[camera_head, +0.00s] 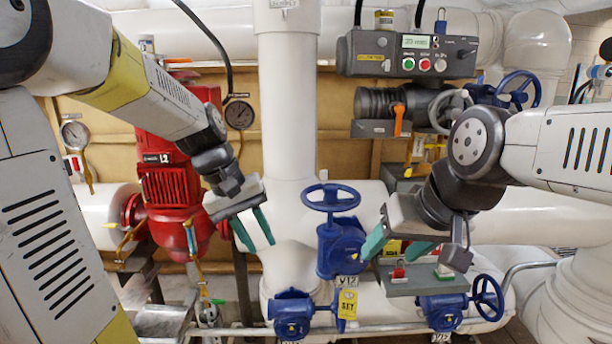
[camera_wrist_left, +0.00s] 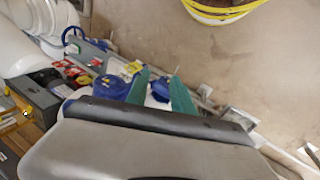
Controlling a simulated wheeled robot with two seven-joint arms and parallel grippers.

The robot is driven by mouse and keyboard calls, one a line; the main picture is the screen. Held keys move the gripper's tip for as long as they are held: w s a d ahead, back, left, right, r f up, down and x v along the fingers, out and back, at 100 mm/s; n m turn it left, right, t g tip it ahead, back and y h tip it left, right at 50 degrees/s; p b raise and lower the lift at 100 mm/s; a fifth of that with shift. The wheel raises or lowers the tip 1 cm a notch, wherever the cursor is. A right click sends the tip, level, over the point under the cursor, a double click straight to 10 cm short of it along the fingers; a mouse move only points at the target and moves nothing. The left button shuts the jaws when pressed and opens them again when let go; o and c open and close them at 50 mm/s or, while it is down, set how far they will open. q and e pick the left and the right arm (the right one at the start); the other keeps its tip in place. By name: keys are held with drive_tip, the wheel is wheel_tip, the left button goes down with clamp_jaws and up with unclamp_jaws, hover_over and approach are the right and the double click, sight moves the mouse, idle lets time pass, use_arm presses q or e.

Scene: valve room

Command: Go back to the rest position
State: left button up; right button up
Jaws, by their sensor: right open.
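A blue valve (camera_head: 338,247) with a handwheel stands between the grippers. A red pump (camera_head: 168,180) is at the left. A grey control box (camera_head: 410,55) with buttons is above the right arm.

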use_arm(q)
drive_tip(key=s+a+r+m+t+y, duration=0.1)
drive_tip(key=s+a+r+t, duration=0.1)
drive_tip(key=s, duration=0.3)
drive_tip(key=s+a+r+m+t, duration=0.2)
drive_tip(key=s+r+t, duration=0.1)
drive_tip(key=s, duration=0.3)
drive_tip(key=shift+a+y, duration=0.2)
drive_tip(key=shift+y, duration=0.2)
drive_tip(key=shift+s, duration=0.1)
idle(6.4)
